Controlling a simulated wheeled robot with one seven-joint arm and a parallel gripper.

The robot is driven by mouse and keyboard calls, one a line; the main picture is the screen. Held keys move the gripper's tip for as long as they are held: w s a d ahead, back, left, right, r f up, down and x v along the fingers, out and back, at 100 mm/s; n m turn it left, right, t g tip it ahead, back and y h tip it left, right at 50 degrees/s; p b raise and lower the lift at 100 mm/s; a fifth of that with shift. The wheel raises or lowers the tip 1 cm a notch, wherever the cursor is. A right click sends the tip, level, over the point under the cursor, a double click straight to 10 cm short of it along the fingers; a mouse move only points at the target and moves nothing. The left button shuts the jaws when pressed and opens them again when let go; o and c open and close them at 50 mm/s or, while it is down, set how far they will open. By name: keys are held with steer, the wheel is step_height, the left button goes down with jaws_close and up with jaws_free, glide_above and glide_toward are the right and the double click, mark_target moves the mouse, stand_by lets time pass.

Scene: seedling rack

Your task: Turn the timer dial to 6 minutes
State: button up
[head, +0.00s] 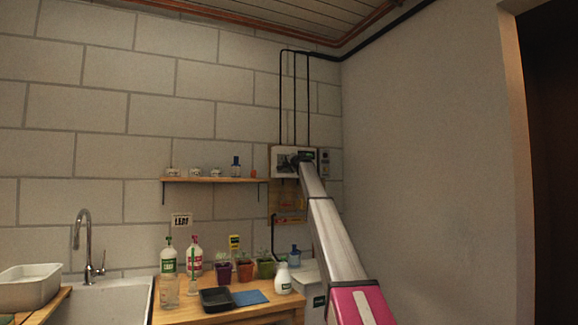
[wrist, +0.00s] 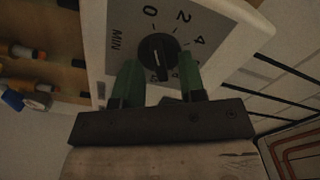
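The timer (wrist: 118,22) is a pale box with a grey face, seen tilted and close in the wrist view. Its face shows the marks 0, 2 and 4 and the word MIN. The round black dial (wrist: 159,50) sits in the middle of the face; I cannot tell clearly where it points. My gripper (wrist: 158,64) has two green fingers, apart, one on each side of the dial's lower part. I cannot tell whether they touch it. In the head view, my arm's end covers part of the wall panel (head: 282,152), and the dial is hidden.
A grey box (head: 323,155) is on the wall close to the right of my gripper. A wooden shelf (head: 212,180) with small items is to the left. Below are a bench (head: 190,314) with bottles and seedling pots, and a sink (head: 112,296).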

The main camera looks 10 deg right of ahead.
jaws_close()
steer(key=shift+m, duration=0.3)
steer(key=m, duration=2.3)
steer(key=shift+s+f, duration=0.1)
steer(key=shift+f, duration=0.1)
stand_by(0.4)
steer(key=shift+a, duration=0.1)
